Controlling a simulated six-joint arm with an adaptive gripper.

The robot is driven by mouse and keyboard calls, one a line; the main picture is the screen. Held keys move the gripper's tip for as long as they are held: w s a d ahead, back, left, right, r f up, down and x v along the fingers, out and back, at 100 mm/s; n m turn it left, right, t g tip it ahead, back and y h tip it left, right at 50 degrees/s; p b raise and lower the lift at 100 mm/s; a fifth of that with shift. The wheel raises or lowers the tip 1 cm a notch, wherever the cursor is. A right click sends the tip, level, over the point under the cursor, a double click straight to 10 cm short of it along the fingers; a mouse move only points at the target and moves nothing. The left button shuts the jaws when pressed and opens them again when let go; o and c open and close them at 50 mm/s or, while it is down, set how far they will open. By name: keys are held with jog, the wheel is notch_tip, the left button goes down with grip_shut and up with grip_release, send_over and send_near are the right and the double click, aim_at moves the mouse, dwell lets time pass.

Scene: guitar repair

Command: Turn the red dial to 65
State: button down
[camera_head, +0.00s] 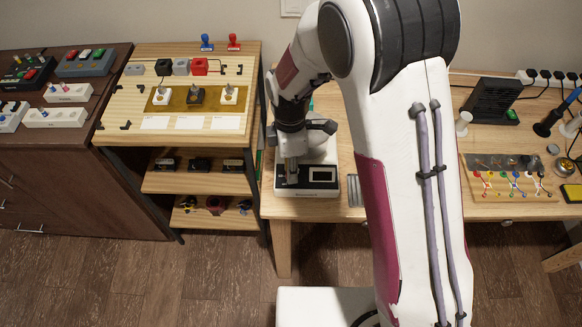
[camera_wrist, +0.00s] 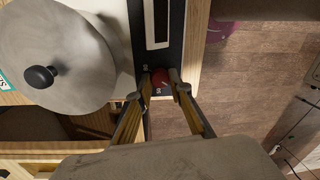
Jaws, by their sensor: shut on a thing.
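The red dial (camera_wrist: 161,77) sits on the dark front panel (camera_wrist: 174,45) of a white device (camera_head: 308,192). In the wrist view my gripper (camera_wrist: 160,83) has one fingertip on each side of the dial and is shut on it. In the head view my gripper (camera_head: 291,172) points down at the left part of the panel and hides the dial.
A large grey round lid (camera_wrist: 60,50) with a black knob (camera_wrist: 40,76) is close to the left of my fingers in the wrist view. The device stands near the front edge of a wooden table (camera_head: 300,210). A wooden shelf unit (camera_head: 205,185) is left of it.

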jog(key=shift+m, duration=0.4)
jog(key=m, duration=0.6)
jog(key=shift+d+y, duration=0.1)
jog(key=shift+y, duration=0.2)
jog(key=m, duration=0.6)
jog(key=shift+m, duration=0.4)
jog(key=m, duration=0.4)
jog(key=shift+s+m+t, duration=0.1)
jog(key=shift+m+t, duration=0.3)
jog(key=m, duration=0.5)
jog(key=shift+m, duration=0.3)
jog(key=c, duration=1.8)
grip_release()
